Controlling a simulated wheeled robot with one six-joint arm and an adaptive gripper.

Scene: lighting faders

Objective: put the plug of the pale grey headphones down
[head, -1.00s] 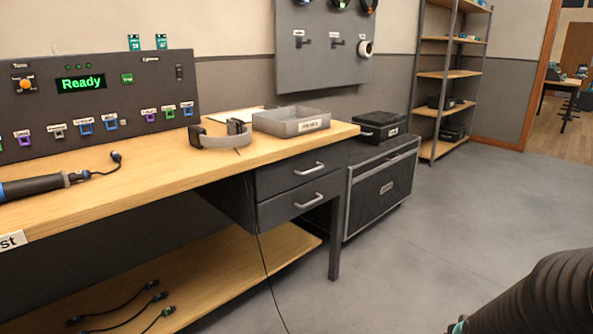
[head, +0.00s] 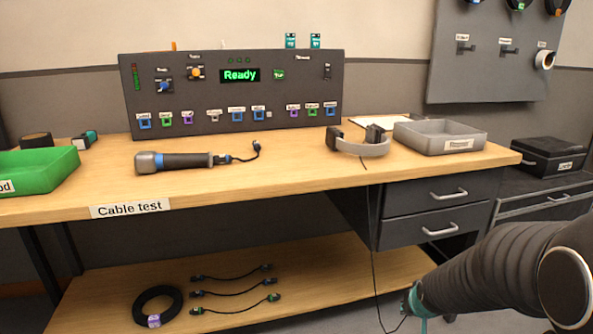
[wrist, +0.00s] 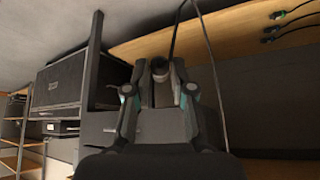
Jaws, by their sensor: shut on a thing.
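The pale grey headphones (head: 362,147) rest on the bench top, in front of the test panel's right end. Their thin dark cable (head: 371,230) hangs over the bench's front edge and runs down towards my gripper (head: 408,303), which is low at the right, partly cut off from clear view by my arm. In the wrist view my gripper (wrist: 160,88) is shut on a small dark cylindrical plug (wrist: 159,66). The cable also loops past the fingers there (wrist: 207,45). The plug is held in the air, clear of the bench.
The bench (head: 290,178) has bare wood in front of the panel (head: 230,98). On it are a microphone (head: 180,160), a green tray (head: 40,172) and a grey tray (head: 440,138). Drawers (head: 435,212) hang below at the right. The lower shelf (head: 330,275) holds several cables.

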